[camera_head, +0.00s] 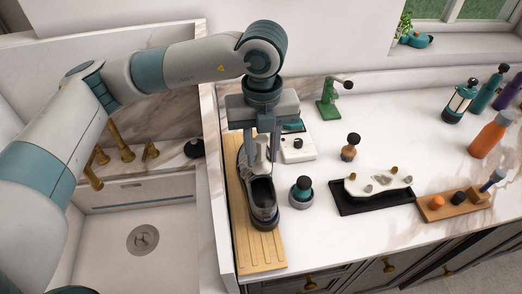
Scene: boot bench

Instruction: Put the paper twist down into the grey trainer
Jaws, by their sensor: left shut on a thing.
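The grey trainer (264,211) stands on a slatted wooden board (262,256) at the left end of the counter, its dark opening facing up. My left gripper (262,154) points down over the far end of the trainer. It is shut on the pale paper twist (262,149), which shows between the fingers. The lower end of the twist is at or just above the trainer's opening; I cannot tell whether they touch. The fingers hide part of the trainer's far end. My right gripper is not in view.
Close right of the board are a small round pot with a teal top (302,190) and a white box (298,148). A black tray (375,199), a wooden block (452,204) and several bottles stand farther right. The sink (140,225) lies left.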

